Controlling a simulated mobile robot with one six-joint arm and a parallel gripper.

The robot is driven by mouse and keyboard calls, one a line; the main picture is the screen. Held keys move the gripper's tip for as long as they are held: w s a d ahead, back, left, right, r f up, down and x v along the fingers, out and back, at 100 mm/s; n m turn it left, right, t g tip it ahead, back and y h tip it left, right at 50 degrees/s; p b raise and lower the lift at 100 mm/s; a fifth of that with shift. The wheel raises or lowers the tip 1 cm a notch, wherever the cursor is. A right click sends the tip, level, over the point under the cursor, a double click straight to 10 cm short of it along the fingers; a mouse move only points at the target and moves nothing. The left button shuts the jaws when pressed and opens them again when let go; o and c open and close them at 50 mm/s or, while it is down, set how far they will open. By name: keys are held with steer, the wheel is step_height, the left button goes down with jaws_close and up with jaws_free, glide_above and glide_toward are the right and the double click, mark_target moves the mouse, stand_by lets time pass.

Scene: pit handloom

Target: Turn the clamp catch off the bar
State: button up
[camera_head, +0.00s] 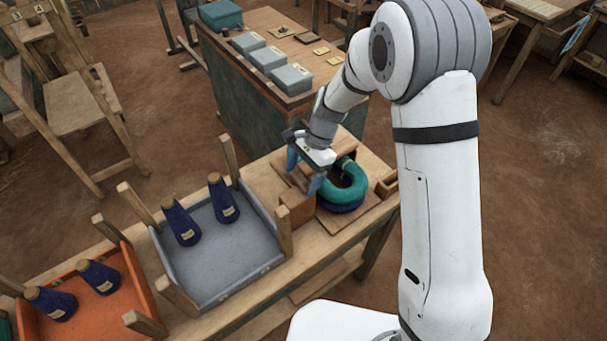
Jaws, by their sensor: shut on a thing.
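My gripper (304,172) points down over the wooden bench (345,235), at a small wooden fixture (297,212) beside a teal and dark blue coil. Its two blue fingertips stand apart, one on each side of a small part of the fixture. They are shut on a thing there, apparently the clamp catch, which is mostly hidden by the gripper. I cannot make out the bar clearly or tell how the catch sits on it.
The teal coil (355,200) sits close to the right of my gripper. A grey tray (235,262) with two blue cones and an orange tray (125,318) with similar cones lie to the left. Behind stands a counter (262,120) with grey boxes.

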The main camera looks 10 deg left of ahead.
mark_target(301, 197)
steer(key=shift+s, duration=0.1)
steer(key=n, duration=0.1)
steer(key=n+h, duration=0.1)
steer(key=n+g+b, duration=0.1)
steer(key=n, duration=0.1)
steer(key=shift+s+a+f, duration=0.15)
steer(key=shift+s+a, duration=0.15)
steer(key=shift+a, duration=0.1)
steer(key=n+h, duration=0.1)
steer(key=n, duration=0.1)
steer(key=s+n+h, duration=0.1)
steer(key=n, duration=0.1)
steer(key=shift+a+n+b, duration=0.15)
steer(key=shift+n+b, duration=0.15)
steer(key=shift+b, duration=0.1)
steer(key=n+h, duration=0.1)
steer(key=n, duration=0.1)
steer(key=s+n+b, duration=0.1)
steer(key=n, duration=0.1)
steer(key=shift+n+h, duration=0.3)
steer(key=shift+h, duration=0.1)
steer(key=shift+s+d+n+t+h+b, duration=0.1)
steer(key=shift+s+n+t+h+b, duration=0.2)
steer(key=shift+n, duration=0.85)
steer(key=shift+s+d+n+t+h, duration=0.1)
steer(key=shift+n+t+h, duration=0.3)
steer(key=shift+n, duration=0.75)
steer(key=o, duration=1)
steer(key=shift+w, duration=0.1)
